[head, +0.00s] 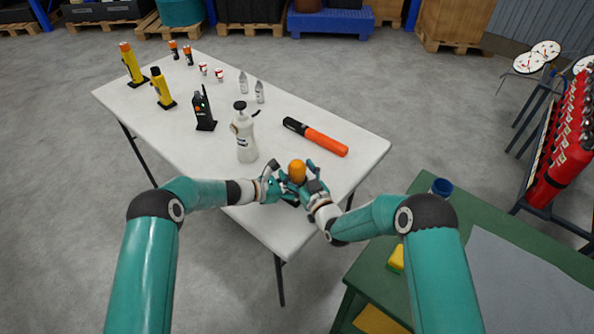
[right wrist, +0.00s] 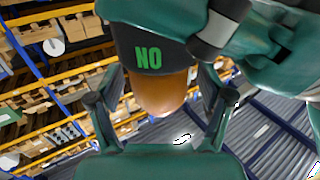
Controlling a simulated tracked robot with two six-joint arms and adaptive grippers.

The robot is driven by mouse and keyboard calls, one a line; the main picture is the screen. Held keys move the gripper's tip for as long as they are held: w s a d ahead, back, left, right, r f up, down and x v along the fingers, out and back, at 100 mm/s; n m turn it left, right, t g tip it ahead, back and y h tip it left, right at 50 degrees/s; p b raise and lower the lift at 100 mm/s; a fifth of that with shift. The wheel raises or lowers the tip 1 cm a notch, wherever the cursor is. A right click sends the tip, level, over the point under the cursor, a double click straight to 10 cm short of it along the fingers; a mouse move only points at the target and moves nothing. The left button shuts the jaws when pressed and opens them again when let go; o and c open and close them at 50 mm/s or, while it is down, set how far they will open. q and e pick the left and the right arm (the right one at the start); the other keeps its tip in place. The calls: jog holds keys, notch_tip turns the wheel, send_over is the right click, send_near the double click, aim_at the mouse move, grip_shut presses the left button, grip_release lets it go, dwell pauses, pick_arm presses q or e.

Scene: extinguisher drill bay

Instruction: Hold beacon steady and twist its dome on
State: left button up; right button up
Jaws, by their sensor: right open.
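The beacon has an orange dome (head: 297,170) pointing up and a dark base, mostly hidden by the grippers in the head view. In the right wrist view the dark base (right wrist: 150,52) shows green letters "NO", and the dome (right wrist: 160,92) sits against it; I cannot tell how tightly. My left gripper (head: 280,186) is at the base near the table's front corner and appears closed around it. Its teal and dark parts show along the top of the right wrist view. My right gripper (head: 307,180) is open, its fingers on both sides of the dome with gaps visible.
On the white table (head: 186,140) stand a white spray bottle (head: 244,135), a black radio (head: 204,110) and several smaller items. An orange baton (head: 316,137) lies behind the beacon. A green bench (head: 440,215) with a blue cup (head: 441,187) and yellow block (head: 397,258) is at right.

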jog(key=shift+c, duration=0.2)
jog(key=c, duration=1.2)
jog(key=shift+o, duration=0.2)
jog(key=shift+n+g+y, duration=0.3)
jog(key=shift+n+y, duration=0.1)
jog(key=shift+y, duration=0.2)
jog(key=n+g+y, duration=0.4)
jog(key=shift+w+r+g+y, duration=0.1)
jog(key=shift+w+g+y, duration=0.05)
jog(key=shift+g+y, duration=0.15)
jog(key=shift+a+n+g+y, duration=0.1)
jog(key=shift+n+g+y, duration=1.1)
jog(key=shift+n+g, duration=0.95)
jog(key=shift+g, duration=0.95)
